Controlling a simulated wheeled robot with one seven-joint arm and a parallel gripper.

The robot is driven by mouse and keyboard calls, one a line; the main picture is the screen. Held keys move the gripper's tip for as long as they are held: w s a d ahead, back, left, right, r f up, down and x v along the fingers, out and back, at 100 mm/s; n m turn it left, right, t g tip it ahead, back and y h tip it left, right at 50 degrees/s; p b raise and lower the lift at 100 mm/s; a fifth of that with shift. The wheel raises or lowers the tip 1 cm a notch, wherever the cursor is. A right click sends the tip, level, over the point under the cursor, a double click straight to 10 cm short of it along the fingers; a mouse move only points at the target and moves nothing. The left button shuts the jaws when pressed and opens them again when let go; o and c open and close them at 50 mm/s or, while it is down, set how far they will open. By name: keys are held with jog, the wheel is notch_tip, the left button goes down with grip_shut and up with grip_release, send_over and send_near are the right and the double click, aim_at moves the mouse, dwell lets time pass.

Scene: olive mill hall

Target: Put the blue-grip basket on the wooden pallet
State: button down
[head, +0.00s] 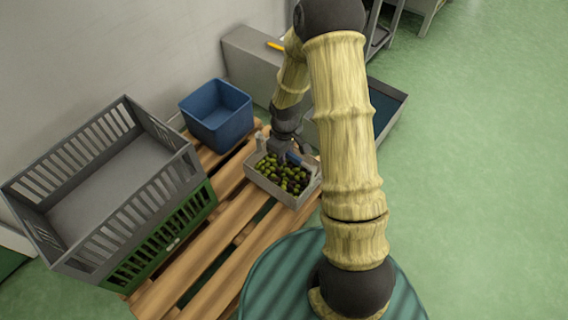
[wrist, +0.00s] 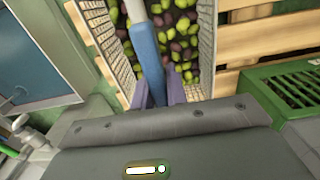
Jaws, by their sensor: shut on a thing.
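The blue-grip basket (head: 293,197) is a pale, slatted-sided box full of green and dark olives. My gripper (head: 289,156) is shut on its blue grip (wrist: 144,52), with a finger at each side of the grip in the wrist view (wrist: 158,94). The basket is upright, over or on the right-hand part of the wooden pallet (head: 236,178). Pallet boards show on both sides of the basket in the wrist view (wrist: 268,54). Whether the basket's bottom touches the boards I cannot tell. My gripper hides part of the grip in the head view.
A grey crate (head: 116,225) on a green crate (head: 163,243) fills the pallet's left side. A blue bin (head: 217,117) stands behind the basket. A grey basin with a dark blue inside (head: 386,106) is at the right. Bare boards lie in front; green floor is open at right.

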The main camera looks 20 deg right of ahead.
aim_at(285, 174)
jog(key=shift+d+f+b, duration=0.1)
jog(key=shift+f+b, duration=1.1)
jog(key=shift+f, duration=0.7)
jog(key=c, duration=1.4)
grip_release()
notch_tip(285, 174, up, 11)
jog(key=p, duration=0.7)
jog(key=shift+r+p, duration=0.45)
jog(key=shift+r, duration=0.15)
